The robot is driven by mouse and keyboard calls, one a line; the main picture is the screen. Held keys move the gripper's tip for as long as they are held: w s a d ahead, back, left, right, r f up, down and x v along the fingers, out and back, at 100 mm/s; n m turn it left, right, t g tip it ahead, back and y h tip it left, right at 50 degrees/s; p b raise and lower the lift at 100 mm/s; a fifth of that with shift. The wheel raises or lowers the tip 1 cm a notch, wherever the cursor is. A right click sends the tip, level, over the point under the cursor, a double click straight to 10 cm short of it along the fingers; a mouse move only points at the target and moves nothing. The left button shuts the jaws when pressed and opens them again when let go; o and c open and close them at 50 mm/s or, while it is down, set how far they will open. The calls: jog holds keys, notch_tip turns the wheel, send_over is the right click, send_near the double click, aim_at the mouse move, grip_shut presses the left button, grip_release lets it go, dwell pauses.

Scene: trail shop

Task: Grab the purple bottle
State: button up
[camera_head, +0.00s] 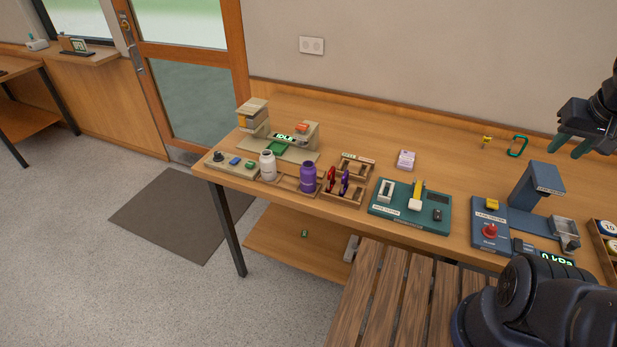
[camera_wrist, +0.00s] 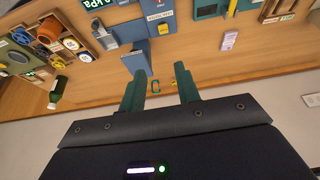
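The purple bottle (camera_head: 308,177) stands upright in a wooden rack near the front edge of the workbench, left of centre in the head view. A white bottle (camera_head: 267,165) stands to its left in the same rack. My gripper (camera_head: 570,147) is at the far right of the head view, above the bench and far from the purple bottle. The purple bottle is not seen in the wrist view.
Right of the bottle are a wooden holder with red and purple items (camera_head: 338,181), a green gate tester (camera_head: 410,206) and a blue lever device (camera_head: 490,226). A beige machine (camera_head: 254,117) stands behind. A slatted wooden bench (camera_head: 384,290) lies in front.

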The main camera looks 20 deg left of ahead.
jog(key=o, duration=0.9)
jog(key=shift+w+a, duration=0.1)
jog(key=w+a+f+n+g, duration=0.15)
jog(key=w+a+n, duration=0.4)
jog(key=a, duration=0.75)
jog(key=w+a+f+n+g, duration=0.1)
jog(key=w+a+f+n, duration=0.15)
jog(key=w+a, duration=0.85)
jog(key=n+g, duration=0.2)
jog(key=n, duration=0.6)
send_near(308, 176)
jog(key=w, duration=0.1)
jog(key=w+a+f, duration=0.1)
jog(key=shift+w+a+f, duration=0.1)
jog(key=shift+w+f, duration=0.25)
jog(key=shift+s+a+f, duration=0.1)
jog(key=shift+f, duration=5.35)
